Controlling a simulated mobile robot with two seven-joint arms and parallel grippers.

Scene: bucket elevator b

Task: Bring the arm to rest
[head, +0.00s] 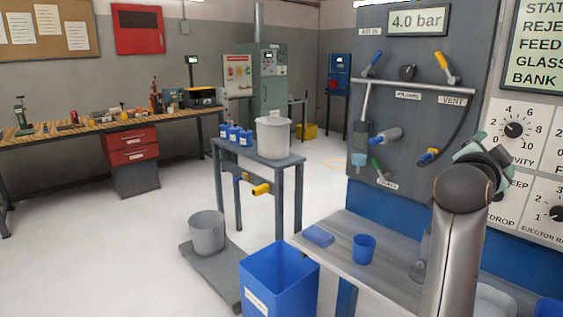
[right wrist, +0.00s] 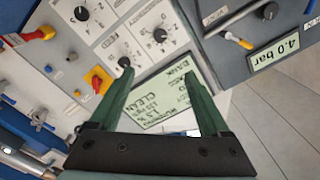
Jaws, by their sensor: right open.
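My right arm rises at the right of the head view, and its gripper (head: 485,155) is up in front of the wall panels. In the right wrist view this gripper (right wrist: 158,85) has its two green fingers spread apart with nothing between them. Beyond the fingers are a dial panel (right wrist: 110,30) and a green text display (right wrist: 160,100), both upside down. In the head view the arm and gripper cover part of the dial panel (head: 522,150). I cannot tell how far the fingers are from the panel. My left gripper is not in view.
A grey bench (head: 338,222) with a blue cup (head: 364,249) stands beside my right arm. A blue bin (head: 279,275) and a grey bucket (head: 207,232) are left of it. The valve panel (head: 415,75) has protruding handles and a hose. Open floor lies at left.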

